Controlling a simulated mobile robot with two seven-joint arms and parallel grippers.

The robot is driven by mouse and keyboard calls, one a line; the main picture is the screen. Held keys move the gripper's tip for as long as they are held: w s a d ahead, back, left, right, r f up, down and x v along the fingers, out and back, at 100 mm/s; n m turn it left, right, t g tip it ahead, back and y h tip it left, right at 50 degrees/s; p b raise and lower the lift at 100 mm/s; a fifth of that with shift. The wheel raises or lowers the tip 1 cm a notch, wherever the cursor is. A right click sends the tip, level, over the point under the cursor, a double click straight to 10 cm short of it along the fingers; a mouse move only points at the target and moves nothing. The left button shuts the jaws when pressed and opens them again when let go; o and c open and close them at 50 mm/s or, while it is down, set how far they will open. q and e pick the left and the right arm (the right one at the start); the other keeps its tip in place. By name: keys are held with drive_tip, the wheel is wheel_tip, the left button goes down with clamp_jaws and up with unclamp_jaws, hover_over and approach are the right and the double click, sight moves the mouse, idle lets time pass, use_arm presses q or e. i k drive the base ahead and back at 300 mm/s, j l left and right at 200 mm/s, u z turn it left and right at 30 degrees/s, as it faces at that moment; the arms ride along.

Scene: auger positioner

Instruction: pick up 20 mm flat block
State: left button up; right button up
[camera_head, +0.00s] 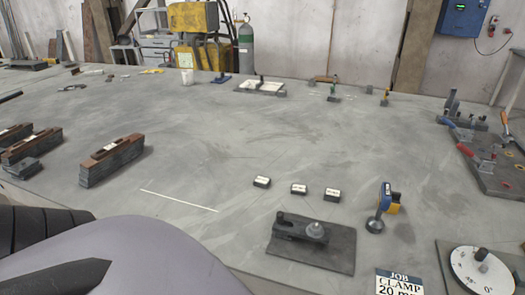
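Three small dark blocks with white labels lie apart in a row on the grey table, right of centre: a left block (262,182), a middle block (299,189) and a right block (333,195). Their labels are too small to read, so I cannot tell which is the 20 mm flat block. A job card (398,283) at the bottom edge reads "JOB CLAMP 20 mm", partly cut off. My arm fills the lower left corner. Neither gripper shows, and no block is seen held.
A dark plate with a clamp fixture (313,243) lies in front of the blocks. A blue and yellow tool (384,207) stands right of them. A dial (482,273) is at bottom right. Dark stacks with brown tops (112,160) stand left. The table's middle is clear.

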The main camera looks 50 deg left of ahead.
sight(264, 183)
drive_tip(key=k+j, duration=0.15)
drive_tip(key=j, duration=0.25)
drive_tip(key=k+j+z, duration=0.15)
drive_tip(key=j, duration=0.2)
drive_tip(key=k+j, duration=0.2)
drive_tip(key=j, duration=0.2)
drive_tip(key=k+j+z, duration=0.1)
drive_tip(key=j, duration=0.25)
drive_tip(key=k, duration=0.1)
